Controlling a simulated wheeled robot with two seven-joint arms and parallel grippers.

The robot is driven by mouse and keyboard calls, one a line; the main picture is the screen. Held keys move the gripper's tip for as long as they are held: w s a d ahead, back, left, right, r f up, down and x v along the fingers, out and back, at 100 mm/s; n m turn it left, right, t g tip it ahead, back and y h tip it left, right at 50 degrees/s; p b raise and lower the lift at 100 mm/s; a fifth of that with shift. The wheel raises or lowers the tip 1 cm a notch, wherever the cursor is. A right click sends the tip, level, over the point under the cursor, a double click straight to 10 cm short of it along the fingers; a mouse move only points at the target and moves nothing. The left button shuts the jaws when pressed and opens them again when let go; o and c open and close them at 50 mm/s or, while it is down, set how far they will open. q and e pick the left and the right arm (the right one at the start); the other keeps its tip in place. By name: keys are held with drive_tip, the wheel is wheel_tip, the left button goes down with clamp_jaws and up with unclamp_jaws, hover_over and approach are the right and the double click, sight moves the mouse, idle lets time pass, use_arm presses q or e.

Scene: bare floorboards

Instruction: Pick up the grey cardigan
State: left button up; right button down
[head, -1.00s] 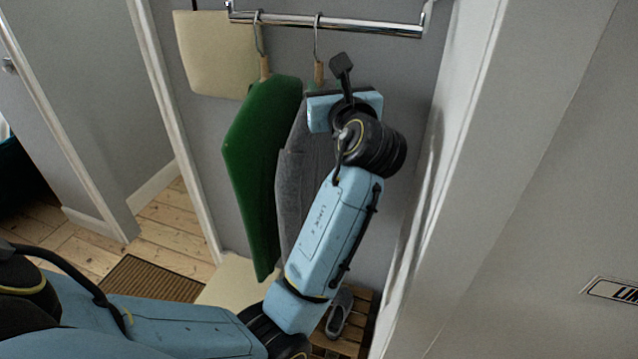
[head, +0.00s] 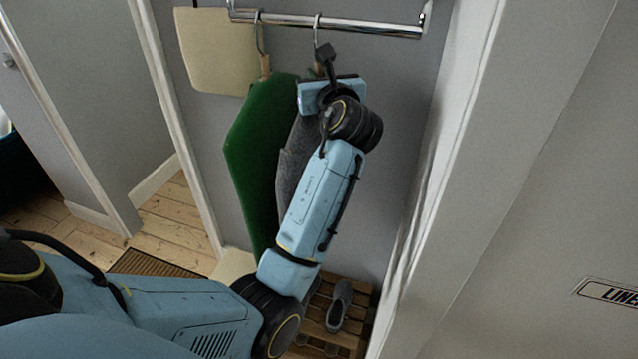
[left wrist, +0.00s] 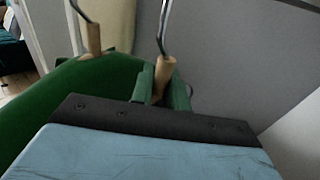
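The grey cardigan (head: 292,165) hangs from a hanger with a wooden neck and metal hook on the rail, partly hidden behind my left arm. My left gripper (head: 325,55) is at the top of this hanger. In the left wrist view, the two narrow green fingers of my left gripper (left wrist: 162,92) stand on either side of the wooden hanger neck (left wrist: 165,70). They are close to it, but I cannot tell whether they press on it. The hook still hangs on the rail. My right gripper is not in view.
A green garment (head: 252,160) hangs just left of the cardigan; it also shows in the left wrist view (left wrist: 60,95). The metal rail (head: 350,26) runs above. A cream panel (head: 215,50) is at upper left. Grey shoes (head: 340,305) rest on a slatted wooden rack (head: 318,325). A wall stands close right.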

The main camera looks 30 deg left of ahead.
use_arm(q)
clamp_jaws()
idle(1.0)
